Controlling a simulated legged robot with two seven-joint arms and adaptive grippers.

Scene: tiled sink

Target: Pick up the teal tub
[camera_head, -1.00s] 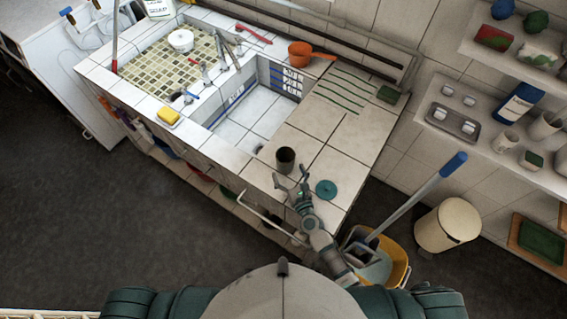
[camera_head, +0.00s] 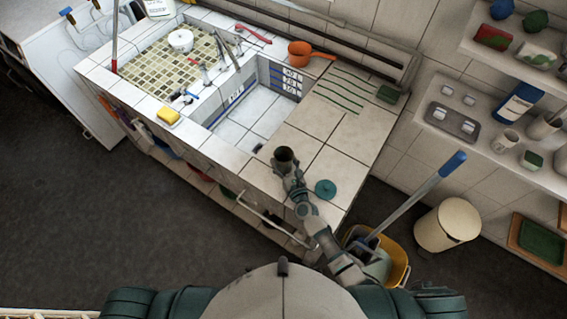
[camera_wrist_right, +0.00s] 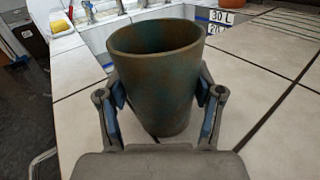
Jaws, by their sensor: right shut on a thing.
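The teal tub (camera_head: 284,154) is a dark, brown-stained open cup, upright at the tiled counter's front edge, right of the sink basin. In the right wrist view the tub (camera_wrist_right: 155,95) fills the middle, its rim open and its inside empty as far as I see. My right gripper (camera_head: 286,169) is shut on the tub, one finger on each side of its wall. The base looks level with the tiles; I cannot tell whether it touches them. My left gripper is not in view.
A teal round lid (camera_head: 326,189) lies on the counter right of my right gripper. An orange scoop (camera_head: 300,54) and a green sponge (camera_head: 388,94) sit farther back. A mop bucket (camera_head: 395,262) stands on the floor at right. Counter tiles behind the tub are clear.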

